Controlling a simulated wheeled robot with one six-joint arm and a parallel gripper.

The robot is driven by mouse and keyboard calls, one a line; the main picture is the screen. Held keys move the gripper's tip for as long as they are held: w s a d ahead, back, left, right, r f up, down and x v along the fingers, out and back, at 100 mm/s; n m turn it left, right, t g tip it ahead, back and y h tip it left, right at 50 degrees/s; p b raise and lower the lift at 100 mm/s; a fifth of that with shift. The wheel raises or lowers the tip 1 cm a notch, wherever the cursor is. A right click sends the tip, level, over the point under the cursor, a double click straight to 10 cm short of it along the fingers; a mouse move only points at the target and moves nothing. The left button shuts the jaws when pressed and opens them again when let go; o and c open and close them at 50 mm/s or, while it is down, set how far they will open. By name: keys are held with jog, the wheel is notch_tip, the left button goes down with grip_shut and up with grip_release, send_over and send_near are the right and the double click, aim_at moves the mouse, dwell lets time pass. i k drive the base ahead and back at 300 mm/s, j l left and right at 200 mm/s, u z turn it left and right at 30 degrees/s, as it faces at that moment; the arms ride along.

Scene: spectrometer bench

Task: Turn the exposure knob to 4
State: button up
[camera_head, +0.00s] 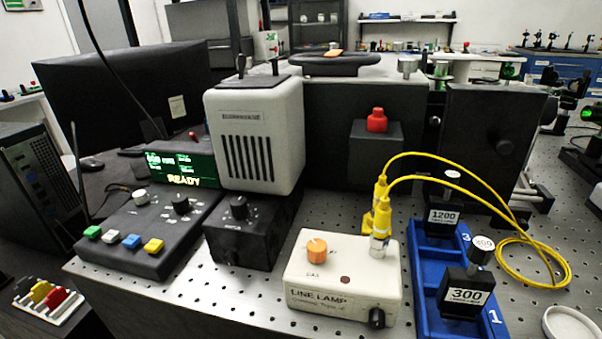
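No fingers that I can be sure are my gripper's show in this view. A dark control panel (140,240) stands at the left, with a green display (181,168) reading "READY". On the panel are a pale knob (140,197) and a black knob (180,204) with small marks around it. A black box (245,248) to its right bears another black knob (239,207) with a marked dial. The lettering by these knobs is too small to read, so I cannot tell which is the exposure knob or its setting. Nothing touches the knobs.
A pale vented housing (253,140) rises behind the black box's knob. Right are a white line lamp box (342,300) with an orange knob (317,247), yellow cables (470,172) and a blue rack (424,300) with numbered blocks. Coloured buttons (131,241) line the panel's front.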

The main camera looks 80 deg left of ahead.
aim_at(140, 197)
jog(key=u, duration=2.7)
